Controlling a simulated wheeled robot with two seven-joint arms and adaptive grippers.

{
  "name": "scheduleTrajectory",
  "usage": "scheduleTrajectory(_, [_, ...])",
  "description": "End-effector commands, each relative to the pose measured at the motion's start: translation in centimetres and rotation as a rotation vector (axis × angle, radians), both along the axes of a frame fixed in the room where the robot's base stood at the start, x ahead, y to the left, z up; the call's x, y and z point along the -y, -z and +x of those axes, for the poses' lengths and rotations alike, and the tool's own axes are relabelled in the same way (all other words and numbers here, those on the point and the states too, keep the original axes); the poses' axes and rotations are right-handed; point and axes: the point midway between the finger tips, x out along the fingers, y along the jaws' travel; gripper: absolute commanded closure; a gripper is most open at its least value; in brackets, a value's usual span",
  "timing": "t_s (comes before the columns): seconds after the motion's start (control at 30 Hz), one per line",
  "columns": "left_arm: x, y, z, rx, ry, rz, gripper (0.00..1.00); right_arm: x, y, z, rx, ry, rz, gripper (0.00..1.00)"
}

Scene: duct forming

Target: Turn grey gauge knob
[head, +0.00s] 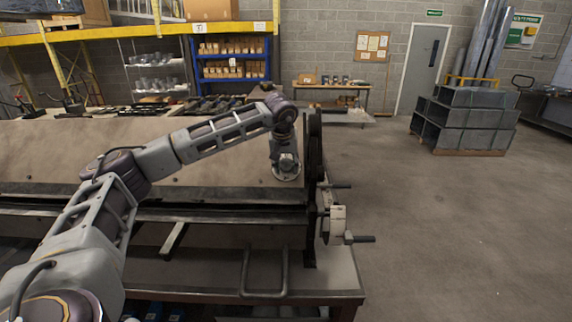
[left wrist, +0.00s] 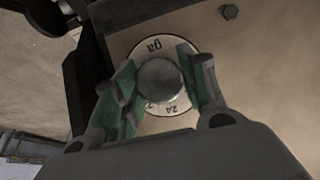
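The grey gauge knob (left wrist: 160,80) is a round cap in the middle of a pale dial (left wrist: 152,45) in the left wrist view. The dial has dark marks, with "ga" and "24" readable. My left gripper (left wrist: 159,78) has its green-padded fingers on both sides of the knob, and both appear to touch it. In the head view my left gripper (head: 286,172) points down at the right end of the big bending machine (head: 120,150), and it hides the knob there. My right gripper is not in view.
A bolt head (left wrist: 229,12) sits near the dial. Stacked ducts (head: 465,120) stand farther back right. The floor on the right is clear.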

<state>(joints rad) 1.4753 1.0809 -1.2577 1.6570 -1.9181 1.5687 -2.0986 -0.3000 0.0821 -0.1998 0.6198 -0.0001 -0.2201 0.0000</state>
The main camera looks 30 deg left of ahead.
Motion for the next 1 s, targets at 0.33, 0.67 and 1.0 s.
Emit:
scheduleTrajectory(0.33, [0.0,0.0,0.0,0.003,-0.004,-0.004,0.82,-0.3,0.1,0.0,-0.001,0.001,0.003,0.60])
scheduleTrajectory(0.67, [0.0,0.1,0.0,0.032,-0.059,-0.051,0.82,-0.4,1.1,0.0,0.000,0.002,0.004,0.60])
scheduleTrajectory(1.0, [0.0,0.3,0.0,0.100,-0.186,-0.161,0.82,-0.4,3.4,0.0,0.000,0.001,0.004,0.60])
